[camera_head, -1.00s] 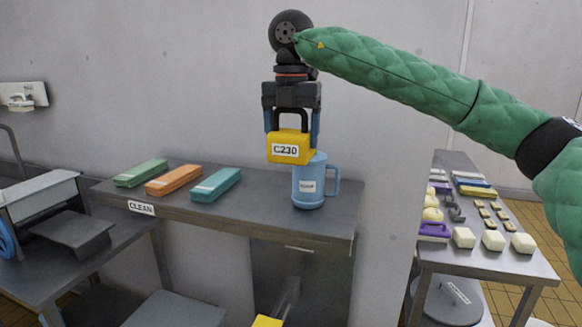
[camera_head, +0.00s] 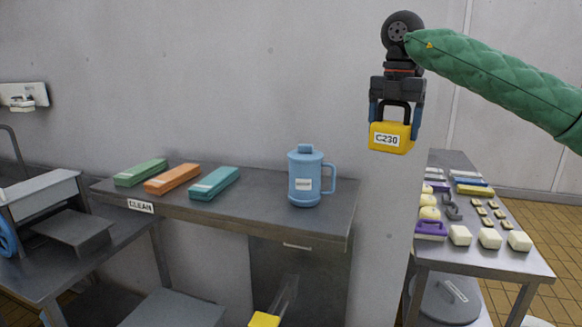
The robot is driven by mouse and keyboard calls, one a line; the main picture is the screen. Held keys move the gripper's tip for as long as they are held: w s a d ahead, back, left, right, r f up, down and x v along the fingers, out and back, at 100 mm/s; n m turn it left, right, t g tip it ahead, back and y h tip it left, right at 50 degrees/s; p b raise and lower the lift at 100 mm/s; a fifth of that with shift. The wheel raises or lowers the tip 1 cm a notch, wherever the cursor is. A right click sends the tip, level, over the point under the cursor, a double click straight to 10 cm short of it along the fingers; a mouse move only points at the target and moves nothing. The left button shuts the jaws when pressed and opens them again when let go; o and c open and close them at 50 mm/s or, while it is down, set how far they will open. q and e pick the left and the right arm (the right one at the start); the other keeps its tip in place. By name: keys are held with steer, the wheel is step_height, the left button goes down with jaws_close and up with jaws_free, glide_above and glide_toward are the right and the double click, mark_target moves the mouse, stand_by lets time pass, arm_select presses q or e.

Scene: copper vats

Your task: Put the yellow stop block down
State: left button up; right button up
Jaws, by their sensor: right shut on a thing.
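The yellow stop block (camera_head: 391,137), labelled C230 with a dark handle, hangs upright in the air. My right gripper (camera_head: 397,103) is shut on its handle. It holds the block right of the blue jug and higher than the jug, in front of the grey wall near its right edge. Nothing touches the block from below. My left gripper is not in view.
The metal table (camera_head: 262,212) marked CLEAN bears a green, an orange and a teal brick-shaped item (camera_head: 214,183), and a blue lidded jug (camera_head: 305,178). A second table (camera_head: 480,258) at right is crowded with pale blocks and a purple-handled tool (camera_head: 430,231).

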steer(key=s+d+m, duration=0.1)
steer(key=d+m, duration=0.1)
steer(key=d, duration=1)
steer(key=s+a+f+m, duration=0.2)
steer(key=a+f+m, duration=0.2)
steer(key=f+m, duration=0.5)
steer(key=s+a+f+m, duration=0.2)
steer(key=a+f+m, duration=0.3)
steer(key=f, duration=1.5)
steer(key=s+a+f+m, duration=0.3)
steer(key=a+f+m, duration=0.2)
steer(key=f+m, duration=0.7)
step_height(320, 180, down, 3)
steer(key=shift+f+m, duration=0.1)
steer(key=shift+m, duration=0.3)
